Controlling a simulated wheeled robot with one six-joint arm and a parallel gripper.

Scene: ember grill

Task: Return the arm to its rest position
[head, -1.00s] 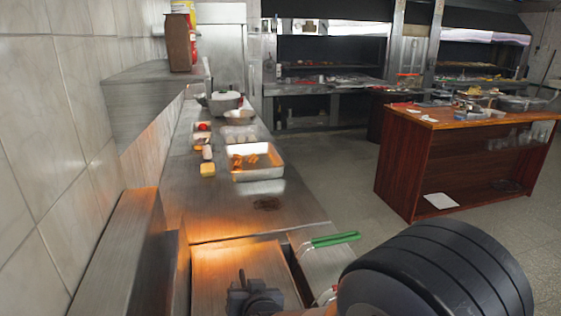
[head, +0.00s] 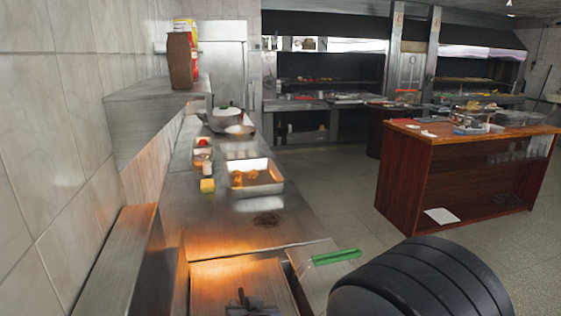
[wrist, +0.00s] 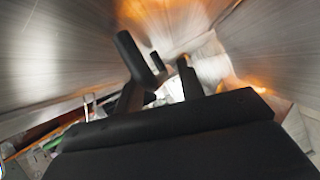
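My gripper (head: 243,297) shows only in part at the bottom edge of the head view, dark and low over the warm-lit metal surface. In the wrist view its dark fingers (wrist: 160,64) stand apart with a gap between them, and I see nothing held. My large black ribbed arm part (head: 420,285) fills the lower right of the head view and hides what lies behind it. Most of the arm is out of view.
A metal counter (head: 222,222) runs away along the tiled left wall. It carries a metal tray (head: 270,188) with food, a yellow block (head: 207,186) and a pot (head: 226,117). A green handle (head: 336,257) lies near my arm. Open floor separates the counter from a wooden table (head: 405,180).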

